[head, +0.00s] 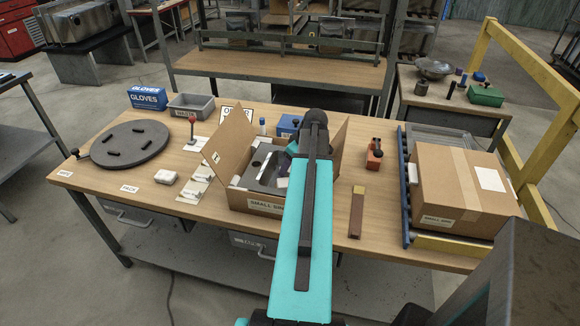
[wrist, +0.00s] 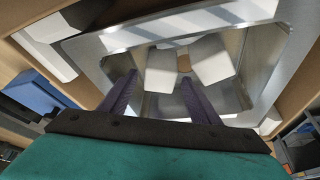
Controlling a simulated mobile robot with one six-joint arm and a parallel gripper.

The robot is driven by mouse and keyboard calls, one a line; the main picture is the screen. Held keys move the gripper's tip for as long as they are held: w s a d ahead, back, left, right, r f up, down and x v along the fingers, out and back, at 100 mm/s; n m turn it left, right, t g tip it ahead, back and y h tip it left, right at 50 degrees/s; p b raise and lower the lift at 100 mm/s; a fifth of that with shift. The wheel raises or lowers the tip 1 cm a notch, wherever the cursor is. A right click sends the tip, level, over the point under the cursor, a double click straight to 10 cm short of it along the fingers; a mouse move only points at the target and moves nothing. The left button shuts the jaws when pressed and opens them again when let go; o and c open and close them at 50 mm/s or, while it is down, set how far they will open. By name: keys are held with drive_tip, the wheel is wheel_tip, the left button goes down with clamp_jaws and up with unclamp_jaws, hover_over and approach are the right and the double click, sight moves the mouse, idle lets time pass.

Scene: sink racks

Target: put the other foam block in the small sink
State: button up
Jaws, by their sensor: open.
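The small sink is grey metal and sits in an open carton (head: 265,205) labelled as small sink; part of the sink (head: 262,175) shows left of my arm in the head view. In the wrist view its rim (wrist: 110,72) surrounds a basin. Two white foam-like blocks, a left one (wrist: 158,72) and a right one (wrist: 211,60), appear inside the basin, angled towards each other. My gripper (wrist: 158,78) is open over the basin, its dark fingers apart. I cannot tell whether they touch a block. In the head view my arm hides the gripper and much of the sink.
Carton flaps (head: 228,155) stand up at the left and right. White pieces (head: 165,178) lie on the table to the left. A turntable (head: 125,143) is at far left, a brown-handled tool (head: 357,212) right of the carton, and a large closed box (head: 450,190) at right.

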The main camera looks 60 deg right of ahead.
drive_tip(key=b+v, duration=0.1)
drive_tip(key=v, duration=0.8)
drive_tip(key=shift+r+b, duration=0.3)
drive_tip(key=shift+b, duration=0.05)
drive_tip(key=shift+s, duration=0.1)
drive_tip(key=shift+a, duration=0.1)
idle(0.4)
